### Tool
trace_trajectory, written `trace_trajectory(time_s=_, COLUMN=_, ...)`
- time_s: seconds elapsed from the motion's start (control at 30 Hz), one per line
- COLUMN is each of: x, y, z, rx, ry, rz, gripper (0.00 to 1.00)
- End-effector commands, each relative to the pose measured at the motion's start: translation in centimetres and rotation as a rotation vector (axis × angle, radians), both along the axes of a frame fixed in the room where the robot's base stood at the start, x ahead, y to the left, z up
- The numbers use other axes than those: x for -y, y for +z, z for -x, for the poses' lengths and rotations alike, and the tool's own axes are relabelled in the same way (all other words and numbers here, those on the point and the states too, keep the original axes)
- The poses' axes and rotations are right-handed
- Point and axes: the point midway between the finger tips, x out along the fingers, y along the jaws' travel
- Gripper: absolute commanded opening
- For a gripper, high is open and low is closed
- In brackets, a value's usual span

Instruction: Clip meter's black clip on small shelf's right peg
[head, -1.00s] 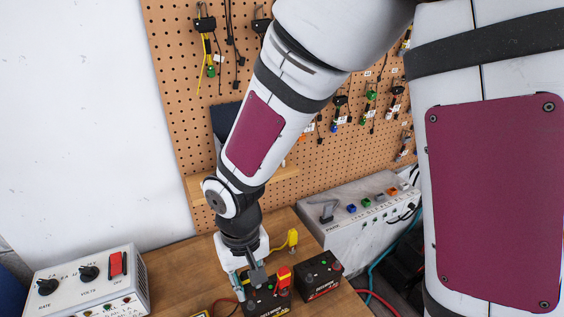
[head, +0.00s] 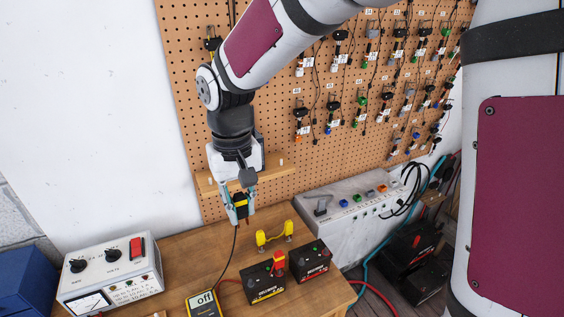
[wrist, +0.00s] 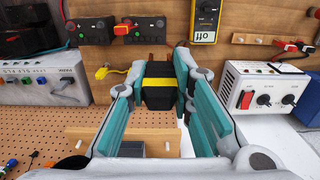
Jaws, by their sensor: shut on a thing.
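My gripper (head: 238,210) is shut on the meter's black clip (wrist: 158,92), which has a yellow band and sits between the teal fingers in the wrist view. In the head view the clip is held above the table, in front of and a little below the small shelf (head: 262,180). A thin black lead runs down to the yellow meter (head: 203,303), which reads "off". The shelf's right peg (head: 282,161) is a short pale stub and looks empty; another peg (head: 210,180) shows at the left. The shelf edge (wrist: 105,133) also shows low in the wrist view.
Two black batteries (head: 264,284) (head: 311,260) stand on the table, with a red clip (head: 279,261) on the nearer one. A yellow part (head: 274,236) stands behind them. A white charger (head: 112,272) is at left, a grey tester box (head: 345,205) at right. Pegboard (head: 310,160) backs the shelf.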

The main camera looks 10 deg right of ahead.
Motion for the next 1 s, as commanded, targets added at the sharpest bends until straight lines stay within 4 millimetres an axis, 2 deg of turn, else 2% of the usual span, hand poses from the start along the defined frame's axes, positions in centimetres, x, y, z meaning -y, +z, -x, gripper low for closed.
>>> trace_trajectory(time_s=0.07, x=0.1, y=1.5, z=-0.3, rx=0.005, ry=0.0, rz=-0.001, gripper=0.08)
trace_trajectory(time_s=0.23, x=1.8, y=0.9, z=-3.8, rx=0.0, ry=-0.003, rz=0.0, gripper=0.08)
trace_trajectory(time_s=1.0, x=9.9, y=0.7, z=-19.1, rx=0.003, ry=-0.002, rz=-0.001, gripper=0.08)
